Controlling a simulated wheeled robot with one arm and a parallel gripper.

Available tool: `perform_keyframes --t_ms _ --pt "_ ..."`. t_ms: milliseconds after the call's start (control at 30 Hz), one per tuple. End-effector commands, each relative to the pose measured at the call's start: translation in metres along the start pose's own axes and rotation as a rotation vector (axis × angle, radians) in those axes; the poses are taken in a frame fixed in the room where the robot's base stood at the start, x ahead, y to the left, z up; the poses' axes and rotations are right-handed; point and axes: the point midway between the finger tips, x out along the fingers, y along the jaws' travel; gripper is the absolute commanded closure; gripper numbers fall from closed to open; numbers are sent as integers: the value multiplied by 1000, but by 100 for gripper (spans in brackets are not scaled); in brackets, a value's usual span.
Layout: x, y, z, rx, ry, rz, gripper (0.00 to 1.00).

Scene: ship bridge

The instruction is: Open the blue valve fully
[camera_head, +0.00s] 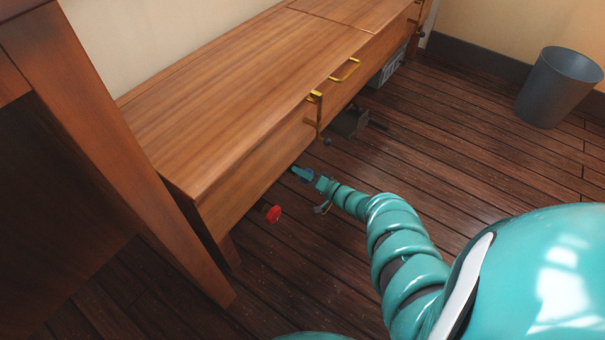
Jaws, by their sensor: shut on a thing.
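My teal arm reaches under the front edge of a long wooden cabinet. My gripper (303,174) is at its end, small in the view, and is shut on the blue valve (307,176). Only a little dark blue of the valve shows between and beside the teal fingers. The rest of it is hidden by the gripper and the cabinet's shadow, so I cannot tell how far it is turned.
A red valve (273,213) sticks out below the cabinet (215,105), left of my gripper. A dark box-like object (349,122) and a grey box (389,70) are farther along underneath. A grey bin (557,88) stands at right. The floor (460,130) between is clear.

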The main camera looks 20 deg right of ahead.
Motion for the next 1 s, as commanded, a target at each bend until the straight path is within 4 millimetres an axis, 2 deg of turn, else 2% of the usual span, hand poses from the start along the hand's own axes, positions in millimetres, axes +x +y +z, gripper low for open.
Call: perform_keyframes --t_ms 1000 --pt "-1 2 2 -965 -3 0 70"
